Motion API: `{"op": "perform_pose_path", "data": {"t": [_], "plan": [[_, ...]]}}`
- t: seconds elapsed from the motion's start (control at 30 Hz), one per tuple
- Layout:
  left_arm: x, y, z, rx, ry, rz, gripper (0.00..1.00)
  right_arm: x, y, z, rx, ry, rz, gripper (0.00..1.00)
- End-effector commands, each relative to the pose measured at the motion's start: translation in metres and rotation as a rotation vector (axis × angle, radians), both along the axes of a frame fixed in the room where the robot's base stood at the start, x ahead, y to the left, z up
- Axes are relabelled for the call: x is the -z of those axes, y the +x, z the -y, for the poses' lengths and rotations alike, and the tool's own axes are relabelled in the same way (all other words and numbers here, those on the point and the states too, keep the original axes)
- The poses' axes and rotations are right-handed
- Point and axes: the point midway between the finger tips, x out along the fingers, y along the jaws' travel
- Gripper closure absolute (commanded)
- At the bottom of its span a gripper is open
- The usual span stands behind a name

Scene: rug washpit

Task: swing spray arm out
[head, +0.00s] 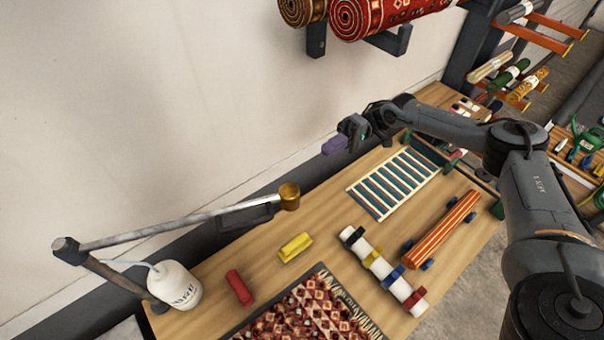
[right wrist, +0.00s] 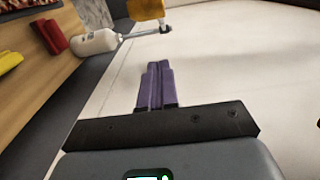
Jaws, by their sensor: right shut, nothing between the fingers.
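The spray arm (head: 180,225) is a thin grey jointed arm with a brass head (head: 290,196) at its free end. It reaches from a joint at the far left, along the wall side of the wooden table. The brass head also shows at the top of the right wrist view (right wrist: 147,9). My right gripper (head: 335,145) has purple fingers and is above the table's wall edge, beyond the brass head and apart from it. Its fingers (right wrist: 155,82) are shut with nothing between them. My left gripper is not in view.
A white bottle (head: 175,284) stands near the arm's base joint. A red block (head: 240,288), a yellow block (head: 295,247), a patterned rug (head: 310,312), a striped mat (head: 395,183) and rolled pieces lie on the table (head: 215,268). Rolled rugs (head: 385,15) hang on wall brackets above.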

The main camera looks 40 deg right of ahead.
Motion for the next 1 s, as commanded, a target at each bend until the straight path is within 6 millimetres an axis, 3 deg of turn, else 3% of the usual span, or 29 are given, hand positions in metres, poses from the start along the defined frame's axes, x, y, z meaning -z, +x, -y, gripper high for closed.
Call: {"op": "perform_pose_path", "data": {"t": [0.57,0.73,1.0], "plan": [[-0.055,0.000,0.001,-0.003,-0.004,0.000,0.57,-0.004,0.010,-0.094,-0.002,0.002,-0.002,1.00],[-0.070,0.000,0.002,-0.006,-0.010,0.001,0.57,-0.004,-0.005,-0.109,-0.002,0.001,-0.002,1.00],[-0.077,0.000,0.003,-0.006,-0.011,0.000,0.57,-0.001,-0.013,-0.121,0.000,0.000,-0.001,1.00]]}}
